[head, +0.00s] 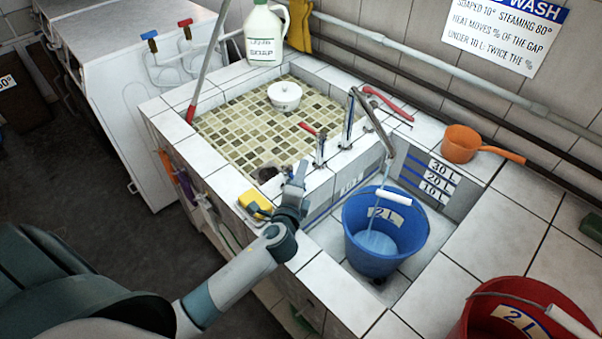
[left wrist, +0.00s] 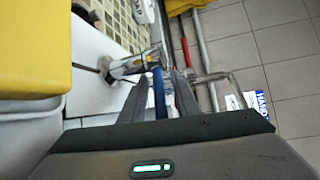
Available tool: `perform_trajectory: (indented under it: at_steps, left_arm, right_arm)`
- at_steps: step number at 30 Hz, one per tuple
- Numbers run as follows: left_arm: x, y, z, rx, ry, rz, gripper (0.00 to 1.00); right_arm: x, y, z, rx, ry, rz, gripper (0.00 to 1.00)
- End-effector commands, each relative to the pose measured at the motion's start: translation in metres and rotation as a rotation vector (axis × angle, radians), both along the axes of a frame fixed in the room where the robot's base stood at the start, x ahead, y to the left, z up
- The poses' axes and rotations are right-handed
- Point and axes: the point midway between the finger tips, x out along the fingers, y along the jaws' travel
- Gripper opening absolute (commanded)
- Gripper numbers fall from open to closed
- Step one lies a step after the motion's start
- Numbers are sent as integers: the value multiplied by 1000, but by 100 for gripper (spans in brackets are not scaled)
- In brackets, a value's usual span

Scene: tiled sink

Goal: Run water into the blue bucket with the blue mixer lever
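The blue bucket (head: 362,253), marked 2 L, stands upright in the right basin under the long chrome spout (head: 372,122). A thin pale stream runs from the spout into the bucket, and light blue water (head: 377,242) shows inside. My left gripper (head: 300,168) is beside the mixer fittings (head: 320,152) on the divider between the basins. In the left wrist view, the blue lever (left wrist: 159,92) lies between the two grey fingers (left wrist: 158,98) of my left gripper, which stand apart; contact is not clear. My right gripper is not in view.
The left basin (head: 245,115) has a mosaic floor and holds a white pot (head: 284,96). A yellow sponge (head: 254,203) lies on the near rim. An orange scoop (head: 461,143) lies on the back right ledge. A red bucket (head: 485,318) stands at the front right.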

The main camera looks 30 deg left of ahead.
Motion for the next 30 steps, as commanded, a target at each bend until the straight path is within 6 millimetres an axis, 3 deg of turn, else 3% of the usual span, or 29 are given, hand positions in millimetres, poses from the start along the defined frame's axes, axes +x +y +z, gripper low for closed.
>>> perform_trajectory:
  at_steps: [5,9,20,30]
  left_arm:
    - [0,0,0,0,0,0,29]
    - [0,0,0,0,0,0,0]
    - [1,-1,-1,-2,0,28,0]
    - [7,1,-2,-3,-1,174,0]
  right_arm:
    - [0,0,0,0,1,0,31]
    - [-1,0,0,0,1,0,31]
    - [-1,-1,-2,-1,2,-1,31]
    - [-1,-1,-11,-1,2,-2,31]
